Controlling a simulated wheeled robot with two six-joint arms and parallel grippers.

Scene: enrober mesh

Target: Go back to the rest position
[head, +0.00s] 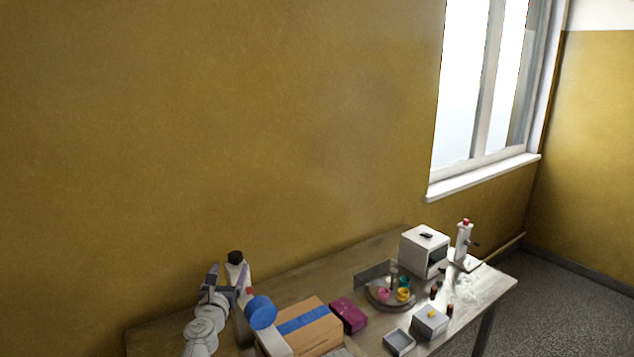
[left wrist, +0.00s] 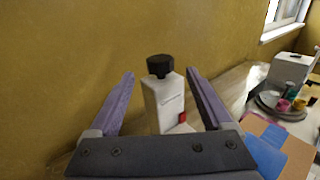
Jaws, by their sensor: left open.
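My left gripper (head: 228,272) is at the left end of the table in the head view, with purple fingers. It is open. A white bottle with a black cap (head: 235,257) stands just beyond it. In the left wrist view the white bottle (left wrist: 163,102) shows upright in the gap between the two spread fingers (left wrist: 160,85), with clear space on both sides. A small red patch shows near its lower right side. The bottle's base is hidden behind the gripper. My right gripper is not in view.
A blue round thing (head: 262,312) and a cardboard box with a blue strip (head: 306,328) sit close right of my left arm. Farther right are a magenta box (head: 348,314), a round tray with colored cups (head: 377,301) and a white cabinet (head: 417,254). A wall runs behind.

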